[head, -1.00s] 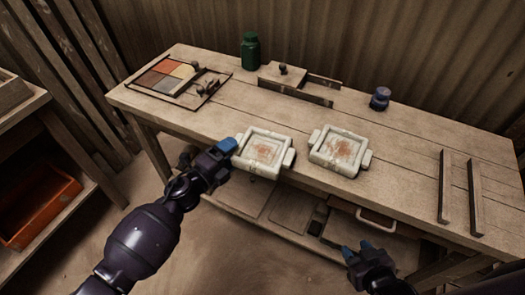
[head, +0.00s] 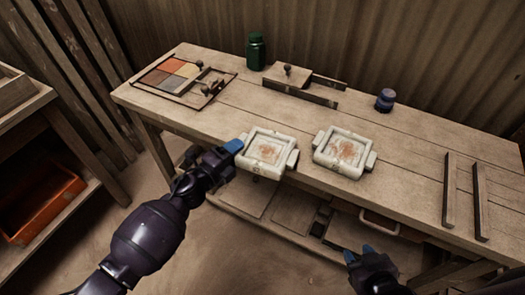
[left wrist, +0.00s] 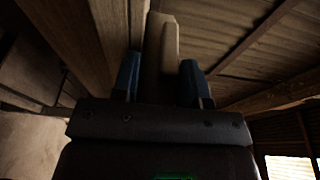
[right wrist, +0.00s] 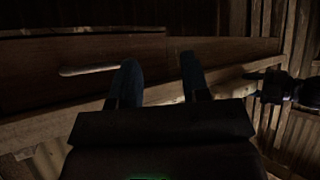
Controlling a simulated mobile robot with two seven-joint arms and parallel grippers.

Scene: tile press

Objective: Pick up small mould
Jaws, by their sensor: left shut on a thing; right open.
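Two pale, worn moulds with square recesses and reddish-brown stains show in the head view. My left gripper (head: 237,147) is shut on the left handle of the left mould (head: 262,169), which is at the bench's front edge. In the left wrist view a pale bar, its handle (left wrist: 160,55), sits between the two blue fingers. I cannot tell whether this mould touches the bench. The other mould (head: 336,169) lies just to its right on the bench top. The two look close in size. My right gripper (head: 360,252) is open and empty, in front of the bench.
An orange bin (head: 40,205) sits at left.

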